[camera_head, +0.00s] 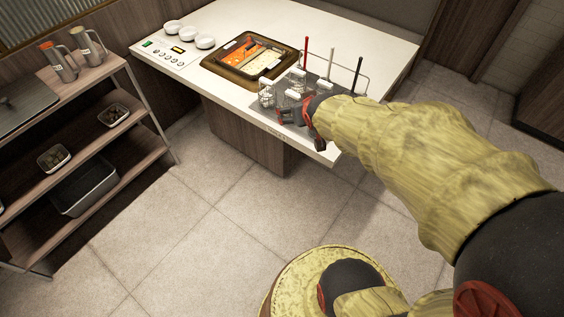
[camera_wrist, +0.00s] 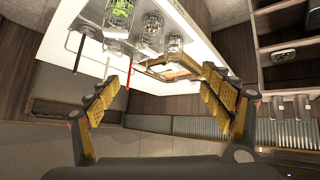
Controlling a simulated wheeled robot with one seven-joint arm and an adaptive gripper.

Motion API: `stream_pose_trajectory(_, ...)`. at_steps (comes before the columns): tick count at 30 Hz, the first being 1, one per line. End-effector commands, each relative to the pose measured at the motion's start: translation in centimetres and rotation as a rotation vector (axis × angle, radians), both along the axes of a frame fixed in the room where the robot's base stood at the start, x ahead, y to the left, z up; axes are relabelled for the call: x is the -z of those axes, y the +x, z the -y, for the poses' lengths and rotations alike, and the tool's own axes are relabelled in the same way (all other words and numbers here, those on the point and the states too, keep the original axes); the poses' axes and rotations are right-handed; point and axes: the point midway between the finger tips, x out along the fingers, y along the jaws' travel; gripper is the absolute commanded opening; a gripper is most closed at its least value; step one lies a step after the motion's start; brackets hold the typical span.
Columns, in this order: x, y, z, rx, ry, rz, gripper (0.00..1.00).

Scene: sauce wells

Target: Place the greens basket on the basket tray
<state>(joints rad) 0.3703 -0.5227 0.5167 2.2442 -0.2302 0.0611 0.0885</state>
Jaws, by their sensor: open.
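The greens basket (camera_wrist: 119,14), a wire basket with bright green leaves, shows at the top edge of the wrist view. Two more wire baskets (camera_wrist: 150,30) stand beside it. In the head view several white-handled baskets (camera_head: 267,88) stand on a grey tray (camera_head: 316,90) at the counter's near right end; I cannot tell which holds greens, or whether this is the basket tray. My gripper (camera_wrist: 160,78) is open, with nothing between its fingers, and apart from the greens basket.
A brown tray (camera_head: 209,64) with orange and pale food sits left of the baskets. White bowls (camera_head: 188,33) stand at the back. Upright red (camera_head: 305,52) and black (camera_head: 357,75) rods and a wire rail stand behind the baskets. A shelf rack (camera_head: 140,148) is at left; floor between is clear.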

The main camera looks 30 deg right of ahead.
Motion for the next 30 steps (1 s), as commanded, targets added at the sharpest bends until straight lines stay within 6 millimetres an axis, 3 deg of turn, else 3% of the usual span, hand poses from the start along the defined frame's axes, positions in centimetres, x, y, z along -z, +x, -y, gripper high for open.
stream_pose_trajectory(1,-2.0,-1.3,-2.8,-0.03,0.011,-0.027,0.8)
stream_pose_trajectory(6,-5.3,-8.2,-10.7,-0.124,0.082,-0.163,0.8)
stream_pose_trajectory(12,-6.8,-15.5,-16.3,-0.23,0.144,-0.285,0.8)
stream_pose_trajectory(18,-7.0,-18.0,-17.8,-0.265,0.163,-0.328,0.8)
stream_pose_trajectory(30,-7.0,-18.0,-17.7,-0.264,0.163,-0.328,0.8)
